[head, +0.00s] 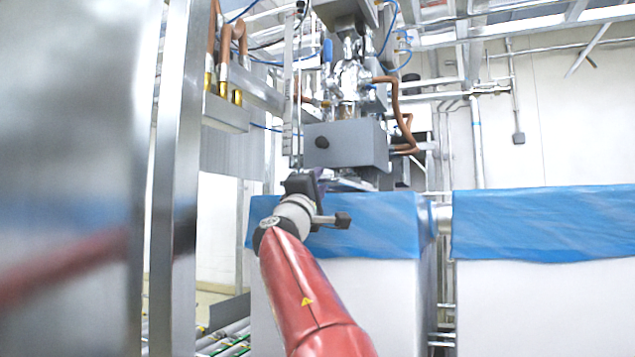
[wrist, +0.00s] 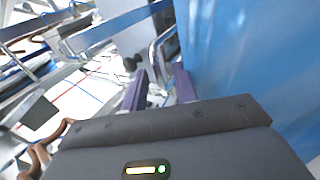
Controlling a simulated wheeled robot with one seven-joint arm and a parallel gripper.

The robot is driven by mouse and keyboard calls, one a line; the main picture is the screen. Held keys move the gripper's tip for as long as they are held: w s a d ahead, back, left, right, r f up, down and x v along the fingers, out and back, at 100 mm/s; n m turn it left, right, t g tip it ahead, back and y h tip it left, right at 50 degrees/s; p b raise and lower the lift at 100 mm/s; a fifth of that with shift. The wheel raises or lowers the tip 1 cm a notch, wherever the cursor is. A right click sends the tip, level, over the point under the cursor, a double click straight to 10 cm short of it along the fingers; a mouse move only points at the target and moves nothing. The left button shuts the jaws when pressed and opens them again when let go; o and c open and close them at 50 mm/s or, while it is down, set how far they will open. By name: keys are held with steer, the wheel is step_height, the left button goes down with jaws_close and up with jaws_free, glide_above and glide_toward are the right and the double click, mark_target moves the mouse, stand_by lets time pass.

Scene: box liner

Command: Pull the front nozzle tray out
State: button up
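The grey box-shaped unit (head: 345,143) with a round black knob (head: 322,142) hangs at the middle of the head view; I cannot tell whether it is the front nozzle tray. My gripper (head: 322,178) is just below it, at the blue-covered box. In the wrist view the two purple fingers of my gripper (wrist: 159,72) stand apart, so it is open, with nothing seen held. A curved metal bar (wrist: 156,50), possibly a handle, shows beyond the fingertips. A small dark knob (wrist: 131,63) is by the left finger. Contact with the bar cannot be told.
A white box with a blue liner (head: 385,225) stands below and behind my gripper; its liner (wrist: 230,45) fills the right of the wrist view. Another lined box (head: 545,222) is at right. A metal post (head: 172,180) stands close at left. Copper pipes (head: 398,105) hang above.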

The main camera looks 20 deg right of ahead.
steer(key=shift+c, duration=0.4)
jaws_close()
steer(key=shift+a, duration=0.1)
steer(key=shift+s+a+f, duration=0.15)
steer(key=shift+s+a, duration=0.05)
steer(key=s+a+b, duration=0.6)
steer(key=s+a, duration=0.5)
steer(key=shift+s+a, duration=0.1)
steer(key=shift+o, duration=0.4)
jaws_free()
steer(key=shift+b, duration=0.3)
